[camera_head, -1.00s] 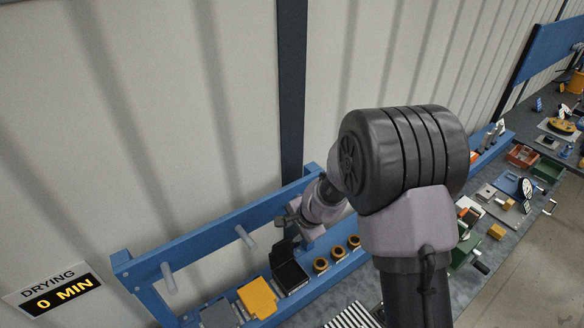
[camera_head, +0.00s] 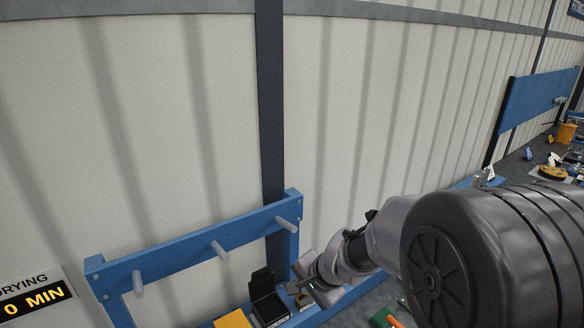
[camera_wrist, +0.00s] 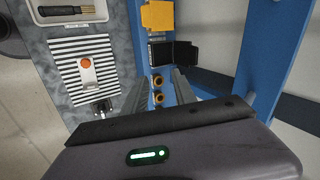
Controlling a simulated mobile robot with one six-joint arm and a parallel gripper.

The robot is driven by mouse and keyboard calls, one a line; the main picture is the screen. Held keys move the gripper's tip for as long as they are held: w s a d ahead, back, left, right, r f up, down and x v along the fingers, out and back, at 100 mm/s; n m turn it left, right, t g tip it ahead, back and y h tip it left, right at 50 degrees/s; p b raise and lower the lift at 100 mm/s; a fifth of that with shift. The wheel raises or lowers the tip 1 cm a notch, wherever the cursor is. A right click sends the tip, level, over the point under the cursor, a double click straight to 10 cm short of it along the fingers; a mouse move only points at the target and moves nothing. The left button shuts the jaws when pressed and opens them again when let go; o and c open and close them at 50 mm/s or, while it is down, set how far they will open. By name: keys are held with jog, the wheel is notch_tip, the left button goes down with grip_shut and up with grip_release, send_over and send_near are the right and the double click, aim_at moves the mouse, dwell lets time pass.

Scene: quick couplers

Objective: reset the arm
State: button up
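My gripper (camera_head: 318,284) is at the lower middle of the head view, in front of the blue rack's right end. In the wrist view my gripper (camera_wrist: 160,77) shows two grey fingers spread apart, with nothing held between them. Brass rings (camera_wrist: 158,98) on the blue rack base appear in the gap, beyond the fingers. My dark, rounded arm joint fills the lower right of the head view and hides much of the bench.
The blue rack (camera_head: 190,246) has several pale pegs. A black open box (camera_head: 268,306) and a yellow block (camera_head: 232,320) stand at its base. A striped mat (camera_wrist: 70,72) bears a white piece with an orange button (camera_wrist: 86,62). A ribbed wall (camera_head: 350,110) stands behind.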

jog(key=s+d+f+n+b, duration=0.1)
jog(key=s+d+f+b, duration=0.2)
jog(key=s+f+b, duration=0.2)
jog(key=s+d+f+n+h+b, duration=0.1)
jog(key=s+f+b, duration=0.5)
jog(key=s+b, duration=0.6)
jog(key=s+d+f+n+t+b, duration=0.1)
jog(key=s+d+f+b, duration=0.3)
jog(key=s+b, duration=0.5)
jog(key=f+n+b, duration=0.1)
jog(key=b, duration=0.2)
jog(key=shift+d+f+n+h, duration=0.25)
jog(key=shift+d+n+h, duration=0.05)
jog(key=shift+d+n, duration=0.1)
